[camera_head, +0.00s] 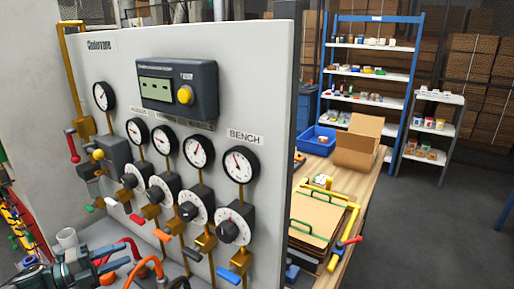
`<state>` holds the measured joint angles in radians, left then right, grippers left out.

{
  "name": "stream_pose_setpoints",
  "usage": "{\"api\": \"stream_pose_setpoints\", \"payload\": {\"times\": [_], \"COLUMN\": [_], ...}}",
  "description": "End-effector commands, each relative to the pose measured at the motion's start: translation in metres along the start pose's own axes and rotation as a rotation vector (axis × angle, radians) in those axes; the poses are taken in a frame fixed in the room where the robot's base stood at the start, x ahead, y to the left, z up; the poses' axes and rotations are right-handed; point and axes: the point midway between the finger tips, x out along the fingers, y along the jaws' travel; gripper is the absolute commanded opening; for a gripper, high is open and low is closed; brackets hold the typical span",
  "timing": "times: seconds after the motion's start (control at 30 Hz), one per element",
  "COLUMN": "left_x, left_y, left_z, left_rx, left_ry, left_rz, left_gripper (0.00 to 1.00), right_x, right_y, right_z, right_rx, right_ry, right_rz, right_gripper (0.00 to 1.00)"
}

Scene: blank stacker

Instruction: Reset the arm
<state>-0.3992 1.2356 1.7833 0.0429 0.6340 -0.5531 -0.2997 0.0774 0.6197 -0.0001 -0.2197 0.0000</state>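My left gripper (112,259) seems to be the dark, teal-tinted shape at the bottom left corner, low in front of the grey panel (262,90). It is small and crowded by red and orange hoses (145,268), so I cannot tell whether its fingers are apart or hold anything. My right gripper and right arm are not in view.
The panel carries several gauges (240,164), knobs, coloured levers and a display box (178,88). Shelves (370,73) stand behind. The right floor is clear.

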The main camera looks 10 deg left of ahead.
Motion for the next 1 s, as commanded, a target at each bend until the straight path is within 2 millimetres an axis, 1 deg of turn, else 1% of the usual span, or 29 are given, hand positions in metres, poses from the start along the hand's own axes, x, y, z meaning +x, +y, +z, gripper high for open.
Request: {"api": "stream_pose_setpoints", "payload": {"times": [0.07, 0.13, 0.27, 0.3, 0.4, 0.47, 0.5, 0.57, 0.67, 0.7, 0.77, 0.8, 0.9, 1.0], "left_x": [0.003, 0.007, 0.015, 0.017, 0.018, 0.016, 0.015, 0.011, 0.004, 0.0, -0.006, -0.01, -0.018, -0.026], "left_y": [0.011, 0.025, 0.062, 0.074, 0.101, 0.115, 0.125, 0.138, 0.156, 0.162, 0.17, 0.173, 0.18, 0.183], "left_z": [-0.004, -0.009, -0.024, -0.03, -0.047, -0.06, -0.069, -0.084, -0.114, -0.126, -0.145, -0.158, -0.185, -0.208], "left_rx": [-0.04, -0.104, -0.281, -0.343, -0.501, -0.598, -0.663, -0.762, -0.928, -0.992, -1.084, -1.141, -1.257, -1.35], "left_ry": [-0.044, -0.113, -0.303, -0.368, -0.524, -0.616, -0.677, -0.768, -0.918, -0.975, -1.056, -1.106, -1.21, -1.291], "left_rz": [0.003, 0.012, 0.04, 0.052, 0.083, 0.102, 0.117, 0.139, 0.18, 0.198, 0.225, 0.242, 0.283, 0.319], "left_gripper": [0.35, 0.35, 0.35, 0.35, 0.35, 0.35, 0.35, 0.35, 0.35, 0.35, 0.35, 0.35, 0.35, 0.35], "right_x": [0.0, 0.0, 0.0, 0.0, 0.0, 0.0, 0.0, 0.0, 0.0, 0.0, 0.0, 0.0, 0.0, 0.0], "right_y": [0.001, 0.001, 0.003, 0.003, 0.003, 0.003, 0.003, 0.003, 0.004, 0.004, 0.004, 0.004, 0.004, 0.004], "right_z": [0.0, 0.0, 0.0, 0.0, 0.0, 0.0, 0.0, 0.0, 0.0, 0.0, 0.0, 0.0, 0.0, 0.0], "right_rx": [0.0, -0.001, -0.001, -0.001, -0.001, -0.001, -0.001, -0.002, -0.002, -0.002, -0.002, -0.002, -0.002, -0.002], "right_ry": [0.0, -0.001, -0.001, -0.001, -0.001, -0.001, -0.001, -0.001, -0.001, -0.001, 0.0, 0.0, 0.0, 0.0], "right_rz": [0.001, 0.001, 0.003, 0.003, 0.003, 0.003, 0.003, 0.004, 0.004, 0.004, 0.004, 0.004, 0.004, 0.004], "right_gripper": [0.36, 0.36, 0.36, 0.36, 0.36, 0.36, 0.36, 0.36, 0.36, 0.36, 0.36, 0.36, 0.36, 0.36]}}
